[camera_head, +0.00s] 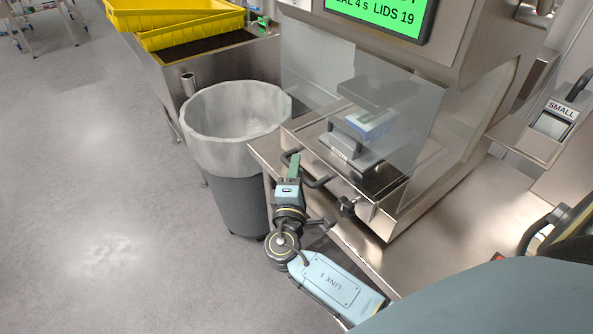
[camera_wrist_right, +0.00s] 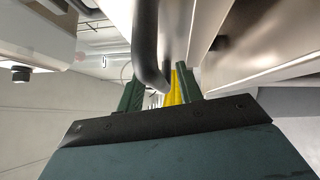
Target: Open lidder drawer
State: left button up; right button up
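The lidder (camera_head: 385,50) is a steel machine with a green display and clear guard panels. Its drawer (camera_head: 365,208) sits low at the front, with a black bar handle (camera_head: 318,182) on its front face. My right gripper (camera_head: 293,167) is at the handle's left part in the head view. In the right wrist view the black handle (camera_wrist_right: 147,45) runs down between the two green fingers (camera_wrist_right: 162,90), which stand apart with a gap beside the bar. Firm contact cannot be told. My left gripper is not in view.
A lined waste bin (camera_head: 237,150) stands left of the lidder, close to my right gripper. A yellow crate (camera_head: 190,32) sits on a steel table behind it. A steel counter (camera_head: 470,225) lies to the right.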

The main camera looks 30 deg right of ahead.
jog(key=shift+c, duration=0.2)
grip_shut()
jog(key=shift+a, duration=0.1)
